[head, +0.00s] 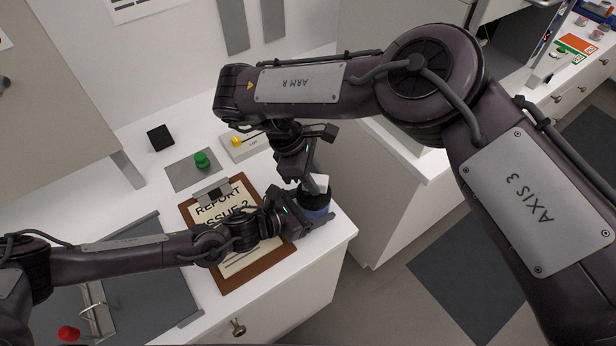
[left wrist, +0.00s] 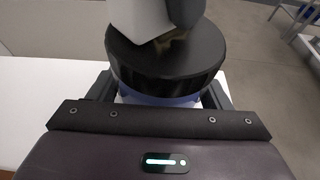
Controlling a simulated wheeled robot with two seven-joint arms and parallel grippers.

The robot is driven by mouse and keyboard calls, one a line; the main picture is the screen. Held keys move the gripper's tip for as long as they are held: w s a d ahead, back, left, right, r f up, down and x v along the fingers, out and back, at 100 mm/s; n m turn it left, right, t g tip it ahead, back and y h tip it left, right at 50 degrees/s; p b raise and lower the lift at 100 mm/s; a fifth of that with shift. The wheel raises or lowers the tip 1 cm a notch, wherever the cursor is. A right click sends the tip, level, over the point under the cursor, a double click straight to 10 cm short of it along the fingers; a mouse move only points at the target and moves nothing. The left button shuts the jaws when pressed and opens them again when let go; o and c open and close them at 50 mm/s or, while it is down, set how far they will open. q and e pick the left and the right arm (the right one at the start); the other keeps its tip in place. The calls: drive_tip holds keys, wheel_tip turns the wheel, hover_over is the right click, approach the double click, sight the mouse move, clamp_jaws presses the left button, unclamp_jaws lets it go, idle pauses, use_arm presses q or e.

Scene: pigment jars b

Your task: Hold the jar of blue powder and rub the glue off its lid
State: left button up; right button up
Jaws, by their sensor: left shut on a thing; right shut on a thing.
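The jar of blue powder (head: 318,212) stands upright near the counter's right front corner, with a black ribbed lid (left wrist: 155,62). My left gripper (head: 311,216) is shut around the jar's body below the lid; its fingers flank the jar in the left wrist view. My right gripper (head: 311,182) comes down from above and is shut on a pale block-like thing (head: 320,182). In the left wrist view this pale thing (left wrist: 142,18) is at the lid's top and hides its far part. A brownish glue patch (left wrist: 176,42) shows beside it on the lid.
A brown clipboard (head: 237,284) marked REPORT lies left of the jar, under my left gripper. Behind it are a grey plate (head: 180,173) with a green knob (head: 202,160), a yellow-knobbed box (head: 240,150) and a black cube (head: 160,138). The counter edge is close right of the jar.

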use_arm(q)
drive_tip(key=shift+s+a+f, duration=0.15)
drive_tip(key=shift+f, duration=0.25)
use_arm(e)
drive_tip(key=shift+s+d+f, duration=0.2)
drive_tip(key=shift+d, duration=0.15)
drive_tip(key=shift+s+a+r, duration=0.1)
drive_tip(key=shift+a+r, duration=0.05)
drive_tip(key=shift+r, duration=0.7)
drive_tip(key=shift+s+a+r, duration=0.15)
drive_tip(key=shift+a+r, duration=0.05)
drive_tip(key=shift+r, duration=0.7)
drive_tip(key=shift+s+a+r, duration=0.1)
drive_tip(key=shift+a+r, duration=0.05)
drive_tip(key=shift+r, duration=0.7)
use_arm(q)
drive_tip(key=o, duration=1)
drive_tip(key=shift+o, duration=1.3)
drive_tip(key=shift+r, duration=0.1)
use_arm(e)
drive_tip(key=shift+w, duration=0.1)
use_arm(q)
drive_tip(key=shift+o, duration=0.3)
drive_tip(key=shift+w+r, duration=0.1)
drive_tip(key=shift+w, duration=0.1)
